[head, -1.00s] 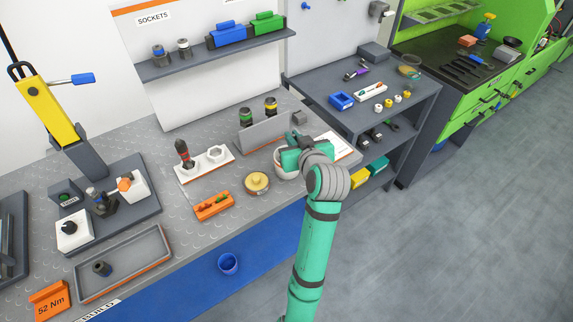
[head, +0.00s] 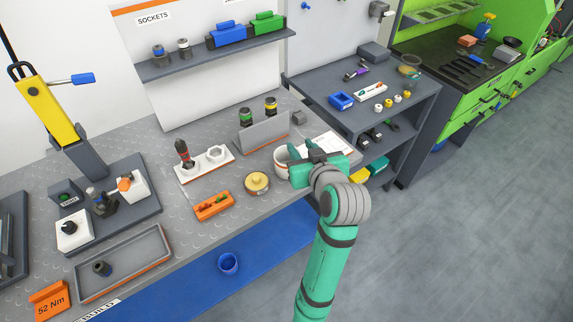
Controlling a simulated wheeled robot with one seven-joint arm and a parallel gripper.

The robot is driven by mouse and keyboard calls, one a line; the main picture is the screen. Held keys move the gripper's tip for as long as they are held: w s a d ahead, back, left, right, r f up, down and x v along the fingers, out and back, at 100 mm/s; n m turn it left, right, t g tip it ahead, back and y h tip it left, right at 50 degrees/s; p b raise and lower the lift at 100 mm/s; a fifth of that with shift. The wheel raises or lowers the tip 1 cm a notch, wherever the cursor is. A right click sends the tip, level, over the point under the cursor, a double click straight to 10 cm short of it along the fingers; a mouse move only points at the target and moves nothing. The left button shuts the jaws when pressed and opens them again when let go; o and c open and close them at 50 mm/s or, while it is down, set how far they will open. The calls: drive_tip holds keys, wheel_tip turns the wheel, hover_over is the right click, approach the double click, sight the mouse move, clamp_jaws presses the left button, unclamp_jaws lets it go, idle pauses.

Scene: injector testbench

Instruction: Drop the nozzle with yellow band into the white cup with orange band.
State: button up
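A dark nozzle with a yellow band (head: 270,106) stands upright in the grey holder (head: 264,133) at the back of the bench, beside one with a green band (head: 246,116). The white cup (head: 281,163) stands on the bench in front of the holder's right end. Its right side is hidden behind my gripper, and its orange band cannot be made out clearly. My gripper (head: 307,149) is at the cup's right side, low near the bench. Its two teal fingers look apart, with nothing visible between them. Whether it touches the cup cannot be told. The cup's inside is mostly hidden.
A round tan-topped part (head: 257,183), an orange tray (head: 213,206) and a white block with a red-handled tool (head: 205,164) stand left of the cup. A white sheet (head: 335,143) lies behind my gripper.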

drive_tip(key=v, duration=0.3)
drive_tip(key=shift+s, duration=0.1)
idle(0.3)
drive_tip(key=s+f+m+t+h, duration=0.1)
drive_tip(key=s+f+m+h, duration=0.1)
drive_tip(key=s+f, duration=0.65)
drive_tip(key=s+f+m+h, duration=0.2)
drive_tip(key=s+f, duration=0.4)
drive_tip(key=f, duration=0.6)
drive_tip(key=s+a+t, duration=0.1)
drive_tip(key=s+a, duration=0.2)
drive_tip(key=s, duration=2.1)
drive_tip(key=shift+r+t, duration=0.3)
drive_tip(key=shift+s, duration=0.1)
